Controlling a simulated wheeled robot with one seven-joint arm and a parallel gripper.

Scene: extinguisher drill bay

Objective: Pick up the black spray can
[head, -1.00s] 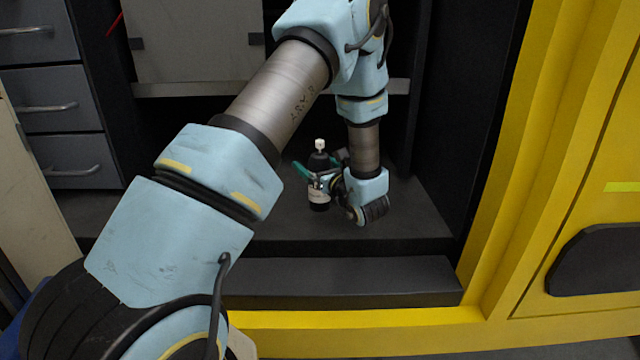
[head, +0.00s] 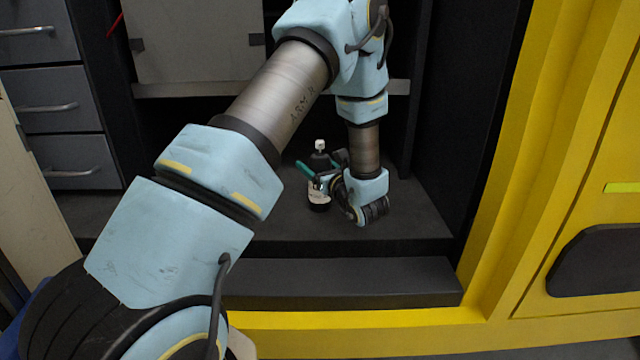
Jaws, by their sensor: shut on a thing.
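The black spray can (head: 319,160) stands upright on the dark floor of the bay in the head view. It has a white cap and a pale label low on its body. My gripper (head: 316,177) reaches it from the right and is shut on its middle. A green-tipped finger shows at the can's left side. The gripper hides part of the can's body and its right side. I see no clear gap between the can's base and the floor.
A dark step (head: 345,279) runs along the front of the bay. A yellow frame (head: 490,200) bounds it at the right and below. Grey drawers (head: 60,130) stand at the left, and a grey panel (head: 195,40) is behind. Bare floor lies around the can.

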